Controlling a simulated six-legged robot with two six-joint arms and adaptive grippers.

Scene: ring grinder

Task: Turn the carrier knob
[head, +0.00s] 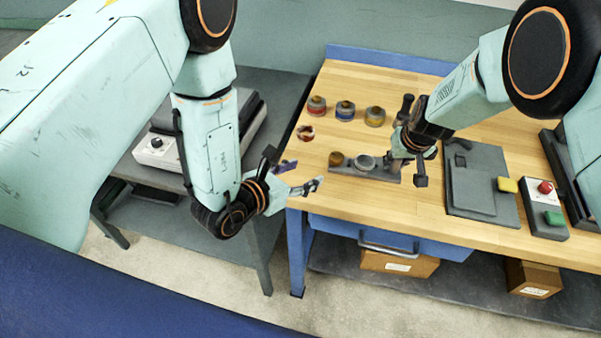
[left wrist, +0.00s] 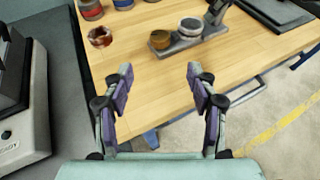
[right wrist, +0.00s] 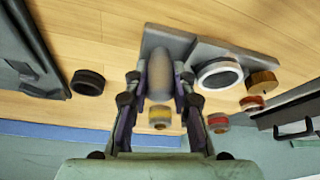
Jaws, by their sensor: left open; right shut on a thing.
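The dark grey carrier plate (head: 378,174) lies on the wooden bench. It bears a brown knob-like cylinder (head: 336,159) and a pale grey ring (head: 365,162); both also show in the left wrist view. My right gripper (right wrist: 160,84) is shut on this piece, with one finger on each side; in the head view my wrist largely hides the grip. My left gripper (head: 302,176) is open and empty over the bench's left front edge, apart from the carrier; its fingers show in the left wrist view (left wrist: 160,74).
Red (head: 316,107), blue (head: 345,111) and yellow (head: 375,117) banded pieces stand behind the carrier, with a red-brown ring (head: 306,132) nearby. A grey panel (head: 468,202) and a red-button box (head: 532,188) lie right. A white machine (head: 154,152) stands left. The bench front is clear.

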